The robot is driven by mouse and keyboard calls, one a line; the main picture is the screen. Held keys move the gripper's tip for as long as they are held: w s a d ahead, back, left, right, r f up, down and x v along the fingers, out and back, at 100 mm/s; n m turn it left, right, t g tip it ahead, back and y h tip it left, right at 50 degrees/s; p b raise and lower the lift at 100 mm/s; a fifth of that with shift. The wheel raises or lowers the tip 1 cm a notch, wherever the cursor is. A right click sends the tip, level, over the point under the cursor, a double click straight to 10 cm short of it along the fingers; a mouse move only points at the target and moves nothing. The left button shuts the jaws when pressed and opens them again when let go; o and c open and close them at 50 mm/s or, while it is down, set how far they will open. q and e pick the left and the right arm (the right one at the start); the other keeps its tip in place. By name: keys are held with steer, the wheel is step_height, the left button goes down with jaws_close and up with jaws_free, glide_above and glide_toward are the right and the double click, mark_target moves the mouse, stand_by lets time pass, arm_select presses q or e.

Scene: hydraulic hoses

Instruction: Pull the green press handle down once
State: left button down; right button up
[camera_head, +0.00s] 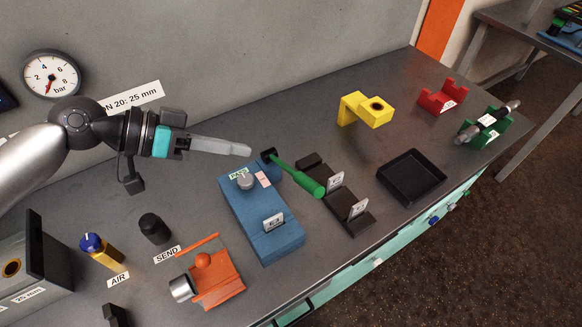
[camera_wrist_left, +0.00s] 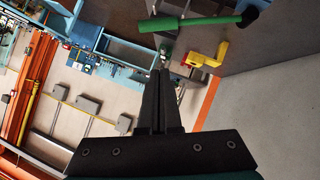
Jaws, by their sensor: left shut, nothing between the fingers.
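The green press handle (camera_head: 297,175) has a thick green grip and a black end beside the back of the blue press block (camera_head: 258,218). It slants from that end toward the front right, its grip near a black stand. My left gripper (camera_head: 247,150) is shut and empty. Its tip appears close to the black end of the handle in the head view, but I cannot tell the exact gap. In the left wrist view the shut fingers (camera_wrist_left: 158,75) point toward the scene, and the handle (camera_wrist_left: 185,22) lies beyond them, apart. My right gripper is not in view.
A black stand (camera_head: 345,208) with tags and a black tray (camera_head: 411,178) lie right of the press. A yellow bracket (camera_head: 366,109) stands behind. An orange block (camera_head: 215,278), a black knob (camera_head: 154,228) and a blue-topped valve (camera_head: 101,250) are at left. Bench between is clear.

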arm_select(q)
steer(key=p, duration=0.2)
glide_above(293, 175)
steer(key=s+a, duration=0.1)
steer(key=s, duration=0.2)
step_height(293, 175, down, 5)
steer(key=shift+s+d+f, duration=0.1)
steer(key=shift+d+f, duration=0.1)
steer(key=shift+f, duration=0.4)
steer(key=shift+s+d+f, duration=0.1)
steer(key=shift+d+f, duration=0.15)
steer(key=shift+f, duration=0.35)
steer(key=shift+s+d+f, duration=0.1)
steer(key=shift+d+f, duration=0.1)
steer(key=shift+f, duration=0.4)
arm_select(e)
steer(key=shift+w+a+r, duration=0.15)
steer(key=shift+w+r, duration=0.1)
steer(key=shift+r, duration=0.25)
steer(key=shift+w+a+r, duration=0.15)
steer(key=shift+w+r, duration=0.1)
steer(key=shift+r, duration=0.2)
arm_select(q)
steer(key=shift+f, duration=0.1)
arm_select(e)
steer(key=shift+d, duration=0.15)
